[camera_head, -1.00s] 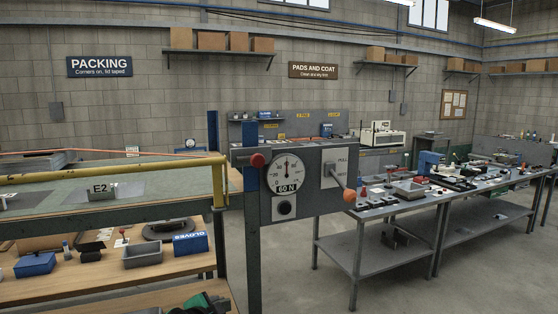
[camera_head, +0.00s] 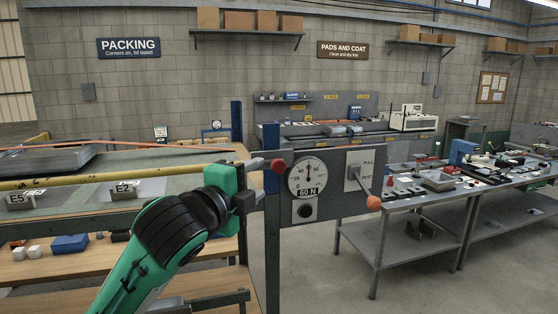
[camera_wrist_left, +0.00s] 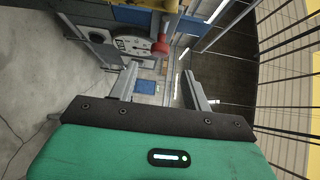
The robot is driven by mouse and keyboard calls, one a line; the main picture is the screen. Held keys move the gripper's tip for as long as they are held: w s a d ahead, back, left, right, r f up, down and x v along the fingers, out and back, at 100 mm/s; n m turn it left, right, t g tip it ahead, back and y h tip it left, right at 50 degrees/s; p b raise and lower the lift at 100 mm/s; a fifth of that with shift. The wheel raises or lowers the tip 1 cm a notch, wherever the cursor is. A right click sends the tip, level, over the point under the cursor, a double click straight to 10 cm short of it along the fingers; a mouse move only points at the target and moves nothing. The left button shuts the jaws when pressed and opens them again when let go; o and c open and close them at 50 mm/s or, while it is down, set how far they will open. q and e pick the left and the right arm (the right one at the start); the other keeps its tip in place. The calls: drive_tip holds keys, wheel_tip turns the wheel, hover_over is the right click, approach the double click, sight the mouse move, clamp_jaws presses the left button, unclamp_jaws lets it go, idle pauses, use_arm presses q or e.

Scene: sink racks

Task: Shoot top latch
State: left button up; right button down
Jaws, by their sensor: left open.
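The gauge panel (camera_head: 330,185) stands on a post in the middle of the head view. It has a round "60 N" dial (camera_head: 307,177), a lever with an orange ball (camera_head: 373,203) at its right, and a red knob (camera_head: 278,165) at its upper left beside a blue part of the post. No part is labelled as the top latch. My left gripper (camera_head: 256,190) is open just left of the panel, close to the red knob. In the left wrist view, the red knob (camera_wrist_left: 160,47) shows beyond the two spread fingers (camera_wrist_left: 160,85), with nothing between them. My right gripper is out of view.
A yellow rail (camera_head: 110,174) runs along the bench at left, near my left arm. A metal table (camera_head: 400,204) with tools stands right of the panel. The floor (camera_head: 320,262) in front of the panel is clear.

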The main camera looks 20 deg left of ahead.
sight(276, 166)
use_arm(q)
drive_tip(key=w+p, duration=0.1)
drive_tip(key=w, duration=0.1)
drive_tip(key=w+d+p, duration=0.1)
drive_tip(key=w, duration=0.2)
drive_tip(key=w+p, duration=0.1)
drive_tip(key=w, duration=0.2)
drive_tip(key=shift+w+d+r, duration=0.1)
drive_tip(key=shift+d+r, duration=0.05)
drive_tip(key=shift+d, duration=0.15)
drive_tip(key=shift+w+d+f+p, duration=0.1)
drive_tip(key=shift+w+p, duration=0.1)
drive_tip(key=shift+w, duration=0.15)
drive_tip(key=shift+w+d+f+p, duration=0.1)
drive_tip(key=shift+w+p, duration=0.05)
drive_tip(key=shift+w, duration=0.2)
drive_tip(key=shift+c, duration=0.4)
